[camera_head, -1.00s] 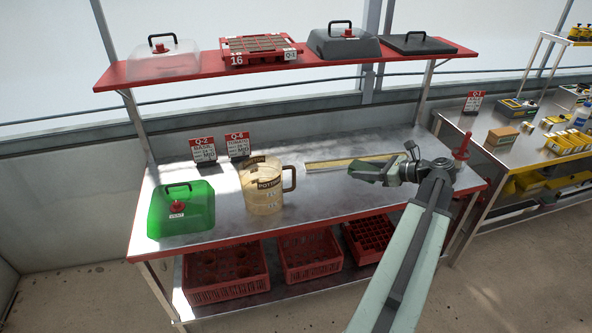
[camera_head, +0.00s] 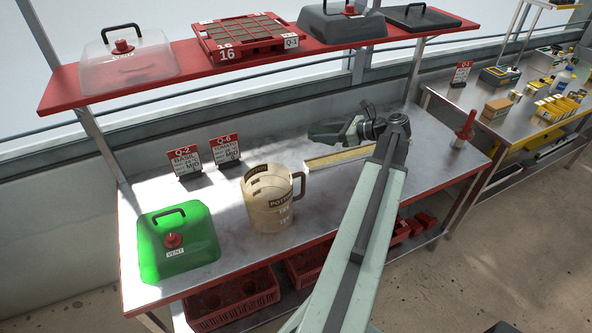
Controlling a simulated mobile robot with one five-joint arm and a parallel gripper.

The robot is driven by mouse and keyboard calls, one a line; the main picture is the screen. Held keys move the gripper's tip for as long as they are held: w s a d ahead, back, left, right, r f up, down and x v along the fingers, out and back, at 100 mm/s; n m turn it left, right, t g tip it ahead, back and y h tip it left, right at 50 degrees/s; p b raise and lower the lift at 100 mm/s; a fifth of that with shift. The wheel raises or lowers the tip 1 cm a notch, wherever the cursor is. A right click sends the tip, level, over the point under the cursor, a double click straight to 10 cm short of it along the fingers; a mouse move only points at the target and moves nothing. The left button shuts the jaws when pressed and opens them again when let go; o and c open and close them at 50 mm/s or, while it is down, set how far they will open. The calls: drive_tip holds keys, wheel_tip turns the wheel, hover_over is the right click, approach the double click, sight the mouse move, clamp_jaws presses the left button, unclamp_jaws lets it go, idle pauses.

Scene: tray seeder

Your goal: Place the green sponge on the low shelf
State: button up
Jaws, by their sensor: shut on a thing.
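My gripper (camera_head: 325,131) is above the back part of the metal bench (camera_head: 345,211), right of the beige jug. It is shut on a small dark green thing (camera_head: 322,129) that looks like the green sponge, mostly hidden by the jaws. The low shelf (camera_head: 284,300) is under the bench top. It bears red crates (camera_head: 232,298), and my arm and the bench top hide much of it.
A green vented cover (camera_head: 178,245) and a beige jug (camera_head: 270,199) stand on the bench. Two sign cards (camera_head: 185,160) are behind them. A red upper shelf (camera_head: 70,87) hangs above. A red-handled object (camera_head: 465,131) stands at the bench's right end.

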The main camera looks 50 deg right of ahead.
drive_tip(key=n+y+b, duration=0.1)
drive_tip(key=b, duration=0.3)
hover_over(296, 189)
wheel_tip(296, 189, down, 4)
drive_tip(key=shift+g, duration=0.3)
wheel_tip(296, 189, down, 19)
drive_tip(key=b, duration=1.8)
drive_tip(key=shift+w+r+b, duration=0.15)
drive_tip(key=shift+b, duration=0.2)
drive_tip(key=shift+r, duration=0.2)
drive_tip(key=shift+f, duration=0.15)
drive_tip(key=o, duration=0.9)
drive_tip(key=shift+o, duration=0.6)
